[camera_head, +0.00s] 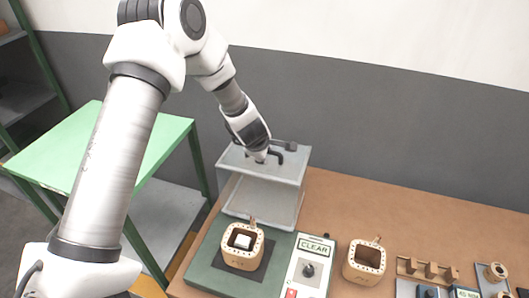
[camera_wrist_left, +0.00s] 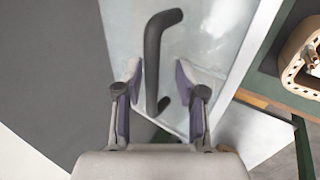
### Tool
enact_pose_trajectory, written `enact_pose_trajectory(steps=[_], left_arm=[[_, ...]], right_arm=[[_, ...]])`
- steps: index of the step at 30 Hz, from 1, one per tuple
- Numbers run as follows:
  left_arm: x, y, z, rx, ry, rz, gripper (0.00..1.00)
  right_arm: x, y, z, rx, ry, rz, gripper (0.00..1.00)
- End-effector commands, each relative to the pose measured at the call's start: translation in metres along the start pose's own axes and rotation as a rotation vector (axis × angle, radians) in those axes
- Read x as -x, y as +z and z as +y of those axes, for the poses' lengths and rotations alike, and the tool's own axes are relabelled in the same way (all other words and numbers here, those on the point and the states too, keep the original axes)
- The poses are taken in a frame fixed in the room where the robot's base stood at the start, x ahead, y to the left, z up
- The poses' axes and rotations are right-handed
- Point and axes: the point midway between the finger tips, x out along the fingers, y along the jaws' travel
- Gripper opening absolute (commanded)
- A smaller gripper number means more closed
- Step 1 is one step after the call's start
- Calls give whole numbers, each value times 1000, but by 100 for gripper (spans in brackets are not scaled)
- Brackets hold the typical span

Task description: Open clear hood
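The clear hood (camera_head: 262,197) is a see-through box with a grey frame at the back of the green base (camera_head: 203,262). It stands behind the coil block, which is uncovered in front of it. A black bent handle (camera_head: 281,152) is on the hood's upper panel; it also shows in the left wrist view (camera_wrist_left: 153,60). My left gripper (camera_head: 262,158) is at this handle. In the left wrist view its fingers (camera_wrist_left: 158,80) are apart, one on each side of the handle, with gaps visible. The fingertips are partly hidden in the head view. My right gripper is not in view.
A wooden coil block (camera_head: 243,262) sits on the base's dark pad. A control box labelled CLEAR (camera_head: 309,270) stands to its right, then another coil block (camera_head: 364,263) and a wooden rack (camera_head: 428,270). A green table (camera_head: 60,155) is at the left.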

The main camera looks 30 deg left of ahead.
Motion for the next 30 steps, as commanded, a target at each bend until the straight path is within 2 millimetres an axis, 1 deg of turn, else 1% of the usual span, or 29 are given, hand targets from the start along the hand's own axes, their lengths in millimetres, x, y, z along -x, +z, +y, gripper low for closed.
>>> enact_pose_trajectory(steps=[5, 8, 11, 18, 21, 25, 30], left_arm=[[1, 0, 1, 0, 3, 1, 39], [10, 0, 2, -1, 5, 0, 39], [29, 0, 3, 2, 6, 0, 39], [90, 0, 2, 2, 5, -1, 39], [108, 0, 1, 2, 4, 0, 39], [119, 0, 0, 1, 2, 1, 39], [120, 0, 0, -1, 1, 1, 39]], right_arm=[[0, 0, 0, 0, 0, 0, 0], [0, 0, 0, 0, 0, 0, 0], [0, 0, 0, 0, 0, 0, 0], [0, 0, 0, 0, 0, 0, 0], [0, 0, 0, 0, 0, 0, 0], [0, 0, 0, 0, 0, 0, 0], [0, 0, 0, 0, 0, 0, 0]])
